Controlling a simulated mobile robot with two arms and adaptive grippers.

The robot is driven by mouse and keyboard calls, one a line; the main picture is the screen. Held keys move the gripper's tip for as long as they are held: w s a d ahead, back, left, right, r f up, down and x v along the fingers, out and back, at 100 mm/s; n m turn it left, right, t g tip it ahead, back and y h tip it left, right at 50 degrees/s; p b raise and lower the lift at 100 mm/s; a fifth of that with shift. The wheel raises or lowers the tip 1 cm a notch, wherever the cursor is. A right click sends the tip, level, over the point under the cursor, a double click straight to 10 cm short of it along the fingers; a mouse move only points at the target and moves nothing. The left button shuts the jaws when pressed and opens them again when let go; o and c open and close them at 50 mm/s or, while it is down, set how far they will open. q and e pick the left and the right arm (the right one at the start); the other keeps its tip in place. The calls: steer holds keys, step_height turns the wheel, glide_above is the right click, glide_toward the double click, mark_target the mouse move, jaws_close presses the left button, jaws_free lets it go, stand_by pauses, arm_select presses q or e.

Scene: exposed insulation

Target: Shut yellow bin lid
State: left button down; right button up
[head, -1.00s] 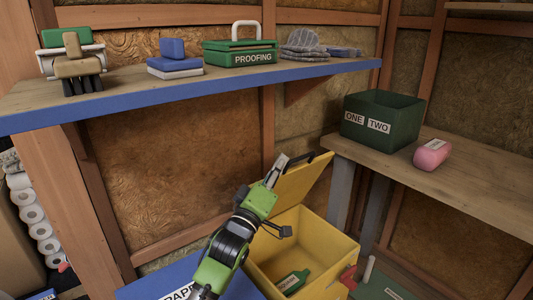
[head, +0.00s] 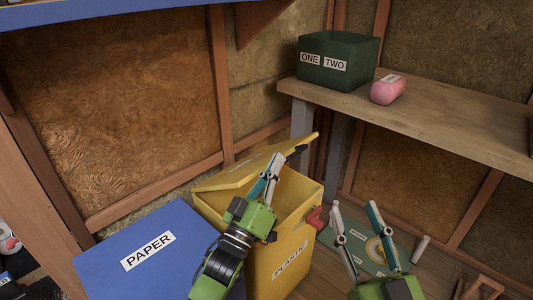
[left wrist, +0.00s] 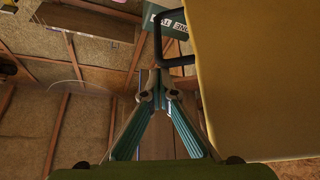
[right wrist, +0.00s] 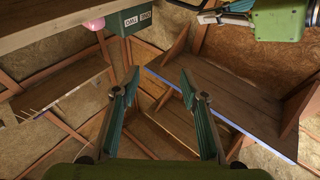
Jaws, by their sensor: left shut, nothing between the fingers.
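The yellow bin (head: 275,262), labelled plastic, stands on the floor with its lid (head: 235,174) partly lowered. The lid is tilted above the opening, and a dark gap shows under it. The lid's black handle (head: 297,151) is at its raised right end. My left gripper (head: 275,158) is shut and empty, close to the lid near the handle. In the left wrist view the lid (left wrist: 255,80) fills the right side, and the handle (left wrist: 172,58) is by the fingertips (left wrist: 160,75); contact is unclear. My right gripper (head: 354,204) is open and empty, right of the bin.
A blue bin (head: 160,262) labelled paper stands left of the yellow bin. A wooden bench (head: 440,120) at the right holds a green box (head: 340,78) and a pink roll (head: 388,92). A green board (head: 360,248) and small tools lie on the floor at the right.

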arm_select(q)
steer(key=shift+s+d+f+b, duration=0.3)
steer(key=shift+d+f, duration=0.1)
steer(key=shift+f, duration=0.35)
steer(key=shift+s+d+f+b, duration=0.15)
steer(key=shift+s+d+f, duration=0.2)
steer(key=shift+f, duration=0.4)
arm_select(e)
step_height(320, 180, up, 6)
steer(key=s+t+y, duration=0.1)
steer(key=s+t, duration=0.1)
steer(key=t, duration=0.1)
steer(key=shift+s+f, duration=0.2)
steer(key=shift+s, duration=0.15)
arm_select(q)
steer(key=shift+w, duration=0.1)
